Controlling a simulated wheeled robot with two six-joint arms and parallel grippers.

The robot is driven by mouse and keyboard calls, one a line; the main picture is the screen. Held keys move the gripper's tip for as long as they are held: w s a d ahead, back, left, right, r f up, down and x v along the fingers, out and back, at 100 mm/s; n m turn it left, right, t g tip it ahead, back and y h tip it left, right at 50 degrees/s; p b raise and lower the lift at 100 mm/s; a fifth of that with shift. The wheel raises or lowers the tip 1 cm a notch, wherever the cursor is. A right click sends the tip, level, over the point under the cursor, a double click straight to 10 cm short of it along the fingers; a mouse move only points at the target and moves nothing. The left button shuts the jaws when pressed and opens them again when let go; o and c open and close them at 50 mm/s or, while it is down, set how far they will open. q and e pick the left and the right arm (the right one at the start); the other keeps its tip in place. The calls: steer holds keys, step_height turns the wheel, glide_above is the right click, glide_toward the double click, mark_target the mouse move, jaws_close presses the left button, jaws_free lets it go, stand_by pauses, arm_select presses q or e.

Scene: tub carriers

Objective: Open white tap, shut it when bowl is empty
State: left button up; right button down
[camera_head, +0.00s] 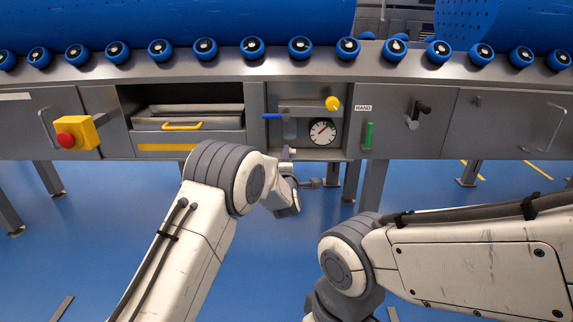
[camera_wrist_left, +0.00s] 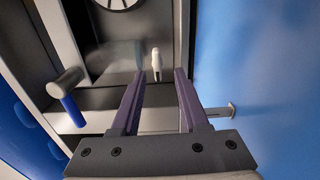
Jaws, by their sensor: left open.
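The white tap (camera_wrist_left: 156,62) is a small pale lever in the left wrist view, seen in the gap between my left gripper's fingertips. My left gripper (camera_wrist_left: 159,72) is open, with its two purple fingers on either side of the tap in the picture; I cannot tell whether either touches it. In the head view my left gripper (camera_head: 288,154) is at the lower edge of the open bay, and the tap is hidden there. A clear, bluish bowl (camera_head: 289,130) seems to stand in the bay under a grey bar; its level is unclear. My right gripper is out of view.
Beside the bowl are a blue lever (camera_head: 272,116), a yellow knob (camera_head: 333,103) and a round gauge (camera_head: 322,131). A drawer (camera_head: 187,142) and red stop button (camera_head: 66,138) are left. A green handle (camera_head: 369,135) is right. Blue floor is open below.

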arm_select(q)
steer(key=s+p, duration=0.3)
steer(key=s, duration=0.5)
steer(key=shift+s, duration=0.35)
steer(key=shift+r, duration=0.1)
